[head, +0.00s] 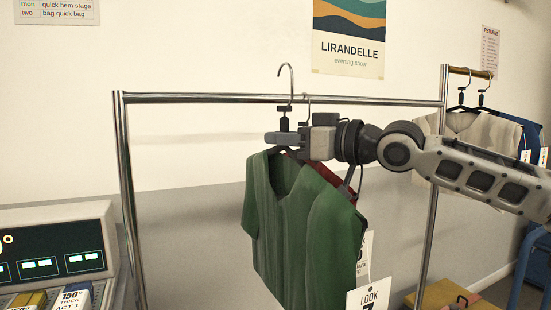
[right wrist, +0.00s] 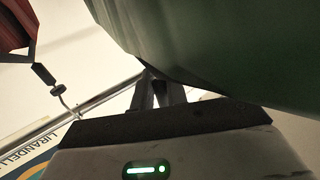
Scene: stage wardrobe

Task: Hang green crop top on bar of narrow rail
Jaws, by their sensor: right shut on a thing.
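The green crop top (head: 290,225) hangs from a dark hanger in the head view. My right gripper (head: 285,138) is shut on this hanger just below its neck. The hanger's hook (head: 287,68) rises above the bar (head: 200,98) of the narrow rail, its shank crossing the bar in the picture. I cannot tell whether the hook is over the bar or in front of it. In the right wrist view, the green top (right wrist: 230,50) fills the upper right beside my gripper (right wrist: 157,88), and the bar (right wrist: 112,92) runs behind. My left gripper is not in view.
A red garment (head: 345,182) hangs on the same bar, mostly hidden behind the green top; it also shows in the right wrist view (right wrist: 14,28). A second rail at right holds a beige vest (head: 470,135) and a blue garment (head: 530,130). The bar's left half is clear.

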